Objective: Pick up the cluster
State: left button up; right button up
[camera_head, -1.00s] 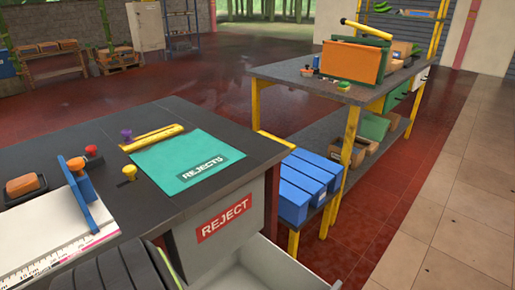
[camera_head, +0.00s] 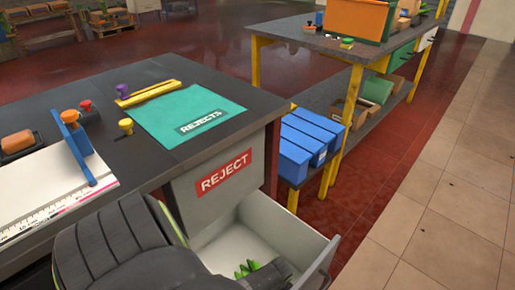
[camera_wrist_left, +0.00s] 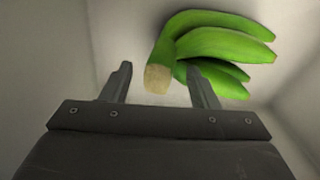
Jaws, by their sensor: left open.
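The cluster is a bunch of green bananas with a pale cut stem end. It lies in the open reject drawer (camera_head: 262,237), and its tips (camera_head: 248,268) show in the head view past my left arm. In the left wrist view the cluster (camera_wrist_left: 222,45) is at the upper middle and right, its stem end facing the jaws. My left gripper (camera_wrist_left: 160,80) is open, pointing into the drawer. The stem end sits between and just beyond the fingertips; the right finger overlaps the lower bananas in the picture. I cannot tell whether they touch. My right gripper is not in view.
A dark bench (camera_head: 180,95) with a teal rejects mat (camera_head: 185,108) stands above the drawer. The drawer's front wall (camera_head: 318,262) and pale side walls surround the cluster closely. Blue bins (camera_head: 305,140) and a yellow-legged table (camera_head: 300,35) stand behind.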

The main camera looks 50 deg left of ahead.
pick_arm(q)
jog(key=shift+r, duration=0.1)
grip_shut()
jog(key=shift+r, duration=0.15)
